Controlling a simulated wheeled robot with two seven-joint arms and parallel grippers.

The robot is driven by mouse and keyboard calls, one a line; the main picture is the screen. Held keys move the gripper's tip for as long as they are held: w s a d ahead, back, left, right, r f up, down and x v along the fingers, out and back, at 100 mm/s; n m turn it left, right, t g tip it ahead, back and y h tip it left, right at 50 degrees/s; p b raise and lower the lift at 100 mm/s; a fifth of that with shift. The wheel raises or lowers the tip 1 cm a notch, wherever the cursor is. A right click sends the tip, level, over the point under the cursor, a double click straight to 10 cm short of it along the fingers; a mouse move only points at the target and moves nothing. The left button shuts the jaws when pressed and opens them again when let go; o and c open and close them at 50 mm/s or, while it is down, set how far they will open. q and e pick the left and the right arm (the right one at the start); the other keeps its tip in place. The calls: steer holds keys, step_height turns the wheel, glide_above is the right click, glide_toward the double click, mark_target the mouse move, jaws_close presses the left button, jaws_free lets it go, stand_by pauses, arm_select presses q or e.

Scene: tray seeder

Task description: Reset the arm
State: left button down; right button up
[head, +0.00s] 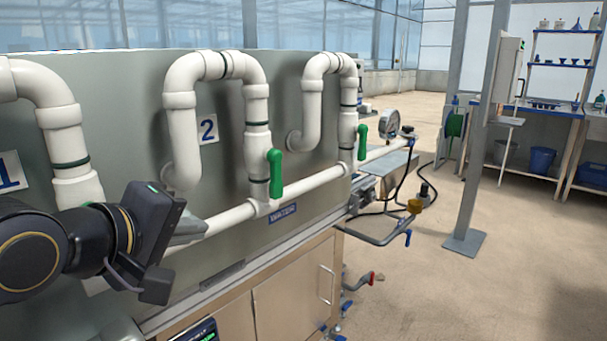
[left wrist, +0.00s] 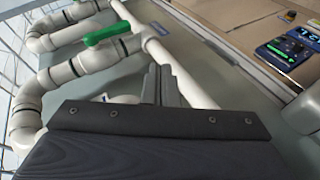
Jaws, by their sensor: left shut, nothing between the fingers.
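My left gripper (head: 190,228) comes in from the left in the head view, in front of the white pipework of a grey machine panel (head: 225,150). Its fingers are together with nothing between them, beside the horizontal white pipe (head: 310,184). In the left wrist view the shut fingers (left wrist: 160,84) point toward that pipe; I cannot tell whether they touch it. A green valve handle (head: 275,173) stands upright on the pipe near label 2, and a green handle also shows in the left wrist view (left wrist: 106,33). My right gripper is not in view.
A second green handle (head: 362,142) and a pressure gauge (head: 391,115) are farther along the pipe. A display unit (left wrist: 285,50) sits on the machine's lower front. A grey post (head: 480,130) and a blue shelf bench (head: 560,110) stand at right. The floor between is mostly clear.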

arm_select(q)
steer(key=s+a+f+m+g, duration=0.1)
steer(key=s+f+m+g, duration=0.3)
steer(key=f, duration=0.6)
steer(key=s+a+f+m, duration=0.1)
steer(key=s+f+m, duration=0.1)
steer(key=s+f, duration=0.55)
steer(key=s+a+f+m+g, duration=0.1)
steer(key=s+f+m+g, duration=0.2)
steer(key=f, duration=0.8)
step_height(320, 180, up, 27)
steer(key=p, duration=2.7)
steer(key=shift+s+d, duration=0.2)
steer(key=shift+s, duration=0.15)
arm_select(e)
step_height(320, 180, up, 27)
